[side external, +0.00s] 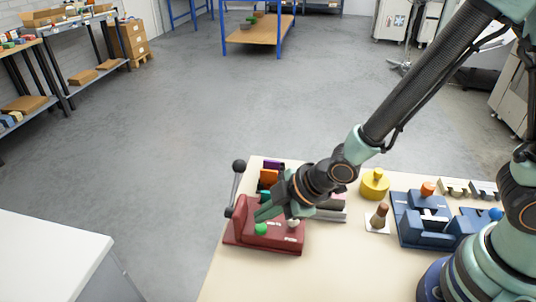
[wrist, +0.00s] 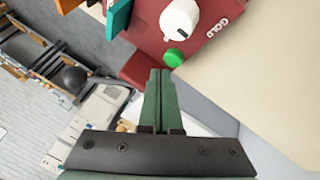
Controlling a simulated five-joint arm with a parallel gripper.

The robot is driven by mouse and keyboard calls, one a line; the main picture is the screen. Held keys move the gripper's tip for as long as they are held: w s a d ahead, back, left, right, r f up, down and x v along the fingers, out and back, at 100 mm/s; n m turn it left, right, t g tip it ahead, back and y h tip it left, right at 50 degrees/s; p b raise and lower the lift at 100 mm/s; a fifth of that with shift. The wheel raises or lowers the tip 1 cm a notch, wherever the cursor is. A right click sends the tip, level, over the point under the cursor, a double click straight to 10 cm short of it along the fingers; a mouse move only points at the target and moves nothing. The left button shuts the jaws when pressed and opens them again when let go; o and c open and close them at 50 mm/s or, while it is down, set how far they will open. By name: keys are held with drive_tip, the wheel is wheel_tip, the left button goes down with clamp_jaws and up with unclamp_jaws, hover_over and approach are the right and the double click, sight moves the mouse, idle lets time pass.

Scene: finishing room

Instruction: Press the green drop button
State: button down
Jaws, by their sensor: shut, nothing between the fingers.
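The green button (side external: 261,229) sits on the front of a red machine (side external: 287,239) at the table's near left edge. In the wrist view the green button (wrist: 175,57) lies just beyond my fingertips, slightly to the right. My gripper (side external: 257,216) is shut and empty, reaching down over the machine close to the button. The wrist view shows its two green fingers (wrist: 160,73) pressed together. I cannot tell whether the tips touch the button. A white knob (wrist: 179,18) stands beside the button, near the word GOLD.
A lever with a black ball (side external: 239,165) rises at the machine's left. Orange and purple blocks stand behind it. To the right are a yellow knobbed weight (side external: 374,184), a brown-handled stamp (side external: 379,217) and a blue fixture (side external: 425,222). The table's front middle is clear.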

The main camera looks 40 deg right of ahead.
sight(265, 226)
drive_tip(key=shift+f, duration=0.1)
drive_tip(key=shift+f, duration=0.3)
drive_tip(key=shift+f, duration=0.5)
idle(0.7)
idle(0.3)
drive_tip(key=shift+d+r, duration=0.1)
drive_tip(key=shift+r, duration=0.85)
drive_tip(key=shift+r, duration=2.5)
